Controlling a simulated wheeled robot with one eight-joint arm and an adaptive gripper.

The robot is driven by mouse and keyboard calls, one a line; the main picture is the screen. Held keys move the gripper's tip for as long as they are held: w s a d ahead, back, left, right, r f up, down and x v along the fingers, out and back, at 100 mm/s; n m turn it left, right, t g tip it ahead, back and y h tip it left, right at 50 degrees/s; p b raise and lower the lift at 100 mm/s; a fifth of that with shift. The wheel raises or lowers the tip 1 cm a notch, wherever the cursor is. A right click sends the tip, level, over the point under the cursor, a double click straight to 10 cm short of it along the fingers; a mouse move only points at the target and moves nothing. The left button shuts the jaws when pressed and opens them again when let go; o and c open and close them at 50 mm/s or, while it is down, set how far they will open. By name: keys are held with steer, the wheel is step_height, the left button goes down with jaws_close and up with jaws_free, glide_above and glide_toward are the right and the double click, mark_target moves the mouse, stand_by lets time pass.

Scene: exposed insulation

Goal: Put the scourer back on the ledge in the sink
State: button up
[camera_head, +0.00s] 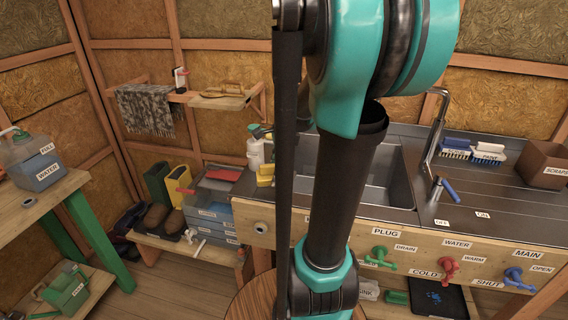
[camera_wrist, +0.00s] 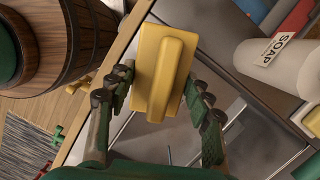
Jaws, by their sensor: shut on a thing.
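My gripper (camera_wrist: 160,106) is shut on a yellow block with a raised grip bar, taken as the scourer (camera_wrist: 158,72). The green-padded fingers lie along its two sides in the wrist view. It is held above the counter's front edge and grey metal surface. My gripper and the held scourer are hidden in the head view. I cannot make out the ledge clearly.
A white soap bottle (camera_wrist: 276,66) lies to the right in the wrist view; another yellow thing (camera_head: 265,174) is at the sink's left. A wooden barrel (camera_wrist: 62,42) stands before the counter. Brushes (camera_head: 472,149) and a brown box (camera_head: 543,163) are at right.

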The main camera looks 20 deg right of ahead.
steer(key=w+d+f, duration=0.1)
steer(key=w+d, duration=0.1)
steer(key=w, duration=0.1)
steer(key=w+d+f, duration=0.1)
steer(key=w+d, duration=0.1)
steer(key=w, duration=0.1)
steer(key=w+d+f, duration=0.1)
steer(key=w+d, duration=0.1)
steer(key=w, duration=0.1)
steer(key=shift+w+d+f, duration=0.2)
steer(key=shift+w+d, duration=0.05)
steer(key=shift+w, duration=0.1)
steer(key=shift+f, duration=0.45)
steer(key=o, duration=1.2)
steer(key=shift+f, duration=0.1)
steer(key=v, duration=1.3)
steer(key=shift+a, duration=0.15)
